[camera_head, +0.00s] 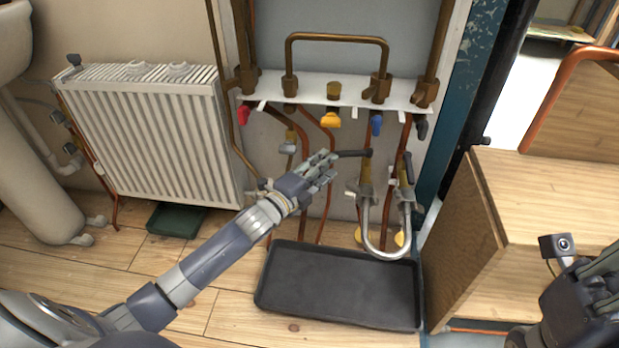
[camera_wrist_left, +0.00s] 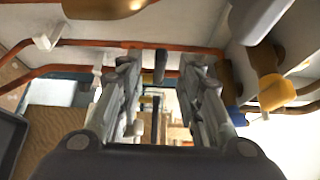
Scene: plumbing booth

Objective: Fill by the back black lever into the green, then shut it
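A black lever (camera_head: 353,153) sticks out level to the left from a brass valve (camera_head: 366,183) at one end of the silver looped hose (camera_head: 385,250). A second dark lever (camera_head: 408,167) stands upright on the hose's other valve. My left gripper (camera_head: 327,163) is just left of the first lever's free end. In the left wrist view its fingers (camera_wrist_left: 160,72) are apart, with a dark bar (camera_wrist_left: 160,64) showing between them, perhaps this lever; contact is unclear. My right gripper (camera_head: 592,290) is at the lower right, its fingers partly hidden. No green gauge zone is readable.
A white manifold plate (camera_head: 310,87) above carries red (camera_head: 244,113), yellow (camera_head: 331,119), blue (camera_head: 376,124) and black (camera_head: 422,127) handles. Copper pipes run below it. A black tray (camera_head: 338,287) lies on the floor. A radiator (camera_head: 150,135) stands left, a wooden cabinet (camera_head: 475,245) right.

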